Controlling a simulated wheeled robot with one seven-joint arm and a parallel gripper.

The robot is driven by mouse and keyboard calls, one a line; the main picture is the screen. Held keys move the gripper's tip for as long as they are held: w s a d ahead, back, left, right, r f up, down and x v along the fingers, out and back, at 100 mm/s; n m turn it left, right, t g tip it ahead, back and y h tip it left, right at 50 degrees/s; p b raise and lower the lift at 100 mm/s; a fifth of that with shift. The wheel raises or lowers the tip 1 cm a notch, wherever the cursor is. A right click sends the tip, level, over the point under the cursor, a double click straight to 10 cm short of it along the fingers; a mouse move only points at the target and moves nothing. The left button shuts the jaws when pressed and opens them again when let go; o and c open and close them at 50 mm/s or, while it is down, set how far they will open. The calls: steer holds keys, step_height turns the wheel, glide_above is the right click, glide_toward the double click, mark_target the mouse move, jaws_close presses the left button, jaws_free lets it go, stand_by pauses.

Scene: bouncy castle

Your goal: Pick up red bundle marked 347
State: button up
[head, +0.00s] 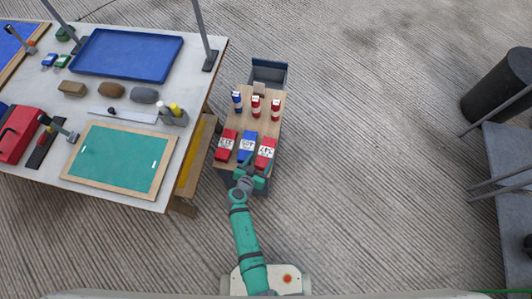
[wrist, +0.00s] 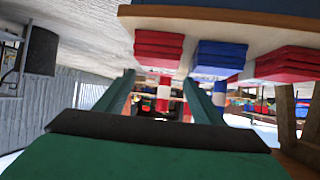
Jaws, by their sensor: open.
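The red bundle marked 347 (head: 265,149) lies on the small wooden-topped table, the rightmost of three bundles in its near row. It looks to be the left red stack (wrist: 158,46) in the wrist view, where the scene appears upside down and no label shows. My gripper (head: 251,176) is at the table's near edge, just short of the bundles. In the wrist view its two green fingers (wrist: 162,98) are spread, with no bundle between them.
A blue bundle (head: 247,147) lies close to its left, then another red bundle (head: 226,145). Several small red and blue rolls (head: 256,106) stand behind. A large white worktable (head: 205,75) stands left. Floor (head: 370,160) to the right is clear.

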mark_target(266, 152)
steer(key=shift+x, duration=2.6)
steer(key=c, duration=0.9)
